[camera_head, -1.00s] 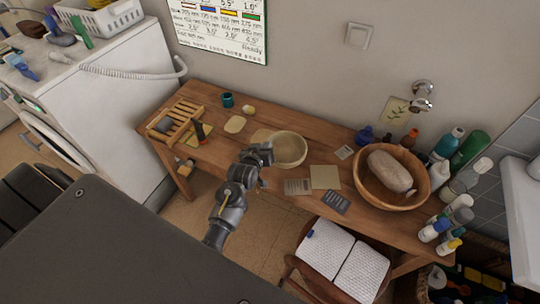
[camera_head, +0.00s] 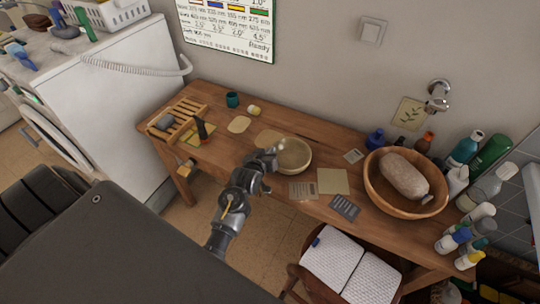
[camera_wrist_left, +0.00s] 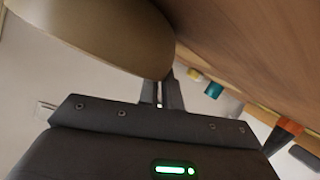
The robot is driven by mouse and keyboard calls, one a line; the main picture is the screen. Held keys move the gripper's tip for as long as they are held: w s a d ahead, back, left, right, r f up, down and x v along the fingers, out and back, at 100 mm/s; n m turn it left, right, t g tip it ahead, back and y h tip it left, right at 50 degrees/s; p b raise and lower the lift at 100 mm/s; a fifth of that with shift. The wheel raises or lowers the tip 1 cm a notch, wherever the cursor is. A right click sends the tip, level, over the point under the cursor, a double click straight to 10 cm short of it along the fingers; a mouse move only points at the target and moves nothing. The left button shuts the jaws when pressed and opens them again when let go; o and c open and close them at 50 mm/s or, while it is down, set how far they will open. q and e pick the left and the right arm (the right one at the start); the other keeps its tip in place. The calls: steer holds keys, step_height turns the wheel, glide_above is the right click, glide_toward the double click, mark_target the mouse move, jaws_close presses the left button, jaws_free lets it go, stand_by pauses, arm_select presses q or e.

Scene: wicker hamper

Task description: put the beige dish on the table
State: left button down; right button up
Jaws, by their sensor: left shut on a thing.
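The beige dish (camera_head: 296,156) is a round, shallow bowl at the front middle of the wooden table (camera_head: 340,147). My left gripper (camera_head: 274,156) is shut on the left rim of the dish. In the left wrist view the dish (camera_wrist_left: 95,30) fills the upper left, with its rim at the closed fingers (camera_wrist_left: 163,92). The table surface (camera_wrist_left: 255,40) shows close beside it. I cannot tell whether the dish touches the table. My right gripper is not in view.
Flat cards (camera_head: 332,181) lie just right of the dish. A wooden basin (camera_head: 388,205) with a loaf-like object and several bottles (camera_head: 470,237) stand at the right. A wooden rack (camera_head: 178,123) and a teal cup (camera_head: 232,100) are at the left. A chair (camera_head: 345,262) stands in front.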

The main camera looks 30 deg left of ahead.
arm_select(q)
steer(key=shift+f, duration=0.1)
steer(key=c, duration=1.6)
jaws_free()
steer(key=v, duration=1.2)
steer(key=shift+w, duration=0.1)
